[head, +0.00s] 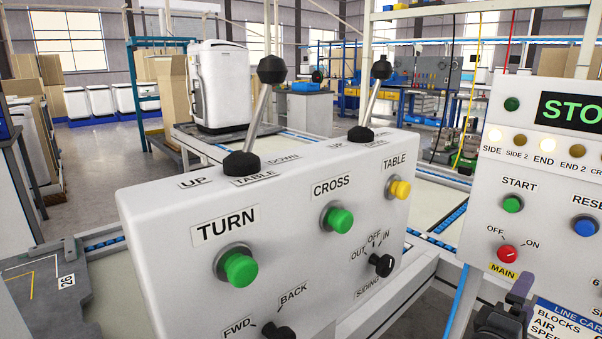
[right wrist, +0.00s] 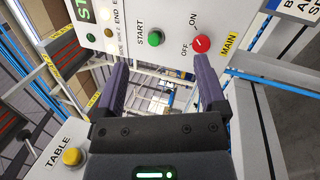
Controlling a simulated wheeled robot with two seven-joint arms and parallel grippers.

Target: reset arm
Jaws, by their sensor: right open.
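A white control panel (head: 480,215) stands at the right. A blue button (head: 585,226) under a label cut off at "RESE" sits near the right picture edge. A green START button (head: 512,204) and a red OFF/ON knob (head: 507,253) above a yellow MAIN label are left of it. My right gripper (head: 522,287) is low in front of this panel. In the right wrist view the gripper (right wrist: 165,72) is open and empty, its purple fingers apart, with START (right wrist: 155,38) and the red knob (right wrist: 201,43) beyond them. The blue button is not seen there. My left gripper is not in view.
A nearer white console (head: 290,240) fills the middle, with two upright levers, green TURN (head: 239,267) and CROSS (head: 340,219) buttons, a yellow TABLE button (head: 399,188) and black knobs. A green display (head: 575,112) reads "STO". A white appliance (head: 218,85) stands on the line behind.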

